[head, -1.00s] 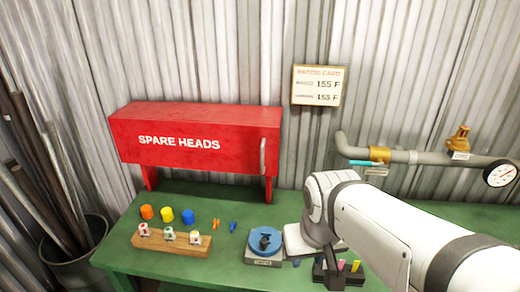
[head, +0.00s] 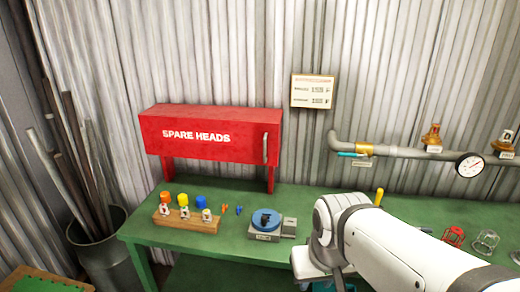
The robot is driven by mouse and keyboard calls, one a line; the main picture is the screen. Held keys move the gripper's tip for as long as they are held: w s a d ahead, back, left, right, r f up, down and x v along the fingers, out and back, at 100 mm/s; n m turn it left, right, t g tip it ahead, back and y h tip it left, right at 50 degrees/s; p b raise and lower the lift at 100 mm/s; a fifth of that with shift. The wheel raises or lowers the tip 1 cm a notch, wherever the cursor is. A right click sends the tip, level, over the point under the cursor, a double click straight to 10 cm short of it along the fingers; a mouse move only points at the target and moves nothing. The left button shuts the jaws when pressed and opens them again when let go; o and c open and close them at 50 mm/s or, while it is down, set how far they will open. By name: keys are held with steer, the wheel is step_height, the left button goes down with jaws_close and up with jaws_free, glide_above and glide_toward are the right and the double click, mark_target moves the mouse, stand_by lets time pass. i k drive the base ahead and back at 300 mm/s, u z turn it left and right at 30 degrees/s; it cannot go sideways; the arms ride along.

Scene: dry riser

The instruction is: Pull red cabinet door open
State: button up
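The red cabinet (head: 214,134), lettered SPARE HEADS, stands on short red legs on the green bench against the corrugated wall. Its front door is closed. A pale vertical handle (head: 265,148) is at the right end of the front. My arm reaches in from the lower right. Its white wrist is in front of the bench, below and to the right of the handle and well apart from it. My gripper's fingers do not show; the wrist and the frame's bottom edge hide that area.
On the green bench (head: 150,232) stand a wooden rack (head: 186,222) with small heads, coloured caps (head: 184,200) and a blue round fixture (head: 265,219). A pipe with a gauge (head: 469,165) runs along the wall at right. A bin of pipes (head: 107,250) stands at left.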

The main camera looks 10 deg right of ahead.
mark_target(236, 135)
steer(key=u, duration=0.15)
steer(key=i, duration=0.95)
steer(key=z, duration=0.1)
